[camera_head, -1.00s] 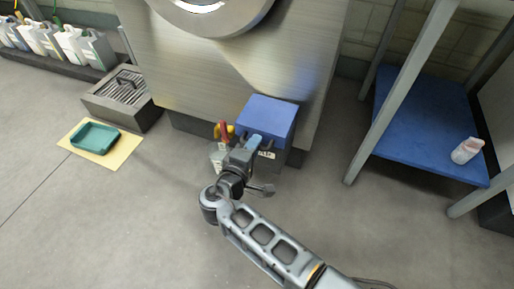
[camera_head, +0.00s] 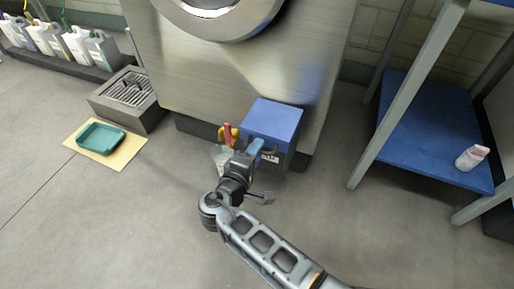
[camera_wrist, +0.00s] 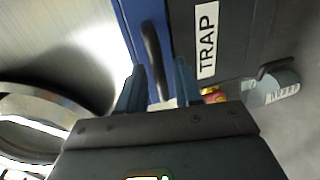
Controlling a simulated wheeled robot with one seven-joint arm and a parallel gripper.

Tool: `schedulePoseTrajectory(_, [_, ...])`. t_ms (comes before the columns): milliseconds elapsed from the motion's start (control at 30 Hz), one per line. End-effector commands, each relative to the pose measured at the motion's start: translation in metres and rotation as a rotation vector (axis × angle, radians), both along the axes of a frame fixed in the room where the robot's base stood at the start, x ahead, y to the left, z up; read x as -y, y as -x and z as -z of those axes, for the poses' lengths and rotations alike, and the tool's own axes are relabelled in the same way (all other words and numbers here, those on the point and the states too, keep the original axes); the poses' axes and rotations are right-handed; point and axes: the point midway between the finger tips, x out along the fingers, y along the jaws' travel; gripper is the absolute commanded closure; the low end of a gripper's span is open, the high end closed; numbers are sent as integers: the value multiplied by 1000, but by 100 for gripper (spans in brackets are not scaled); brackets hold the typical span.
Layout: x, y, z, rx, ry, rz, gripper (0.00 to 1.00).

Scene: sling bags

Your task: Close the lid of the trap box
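The trap box stands on the floor against the steel machine, with a blue lid (camera_head: 274,120) over a dark body (camera_head: 292,160). The lid lies over the top of the box; I cannot tell whether it is fully down. My gripper (camera_head: 256,147) is at the front left of the box, near the lid's front edge. In the wrist view, my gripper (camera_wrist: 160,82) has its two fingers apart, with a dark handle (camera_wrist: 151,45) reaching between them. Contact with the handle is not clear. The white TRAP label (camera_wrist: 207,40) shows on the dark body to the right.
A red and yellow valve (camera_head: 228,132) and a clear jar (camera_wrist: 272,88) are close beside the box. A blue-shelved rack (camera_head: 425,135) stands at right with a bottle (camera_head: 471,158). A green tray (camera_head: 101,138) lies at left. The floor in front is mostly clear.

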Motion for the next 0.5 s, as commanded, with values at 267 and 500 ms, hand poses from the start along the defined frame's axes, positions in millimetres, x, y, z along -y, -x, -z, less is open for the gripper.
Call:
schedulePoseTrajectory(267, [-22, 41, -11, -3, -1, -4, 66])
schedulePoseTrajectory(500, [-29, 57, -13, -1, 0, -2, 66])
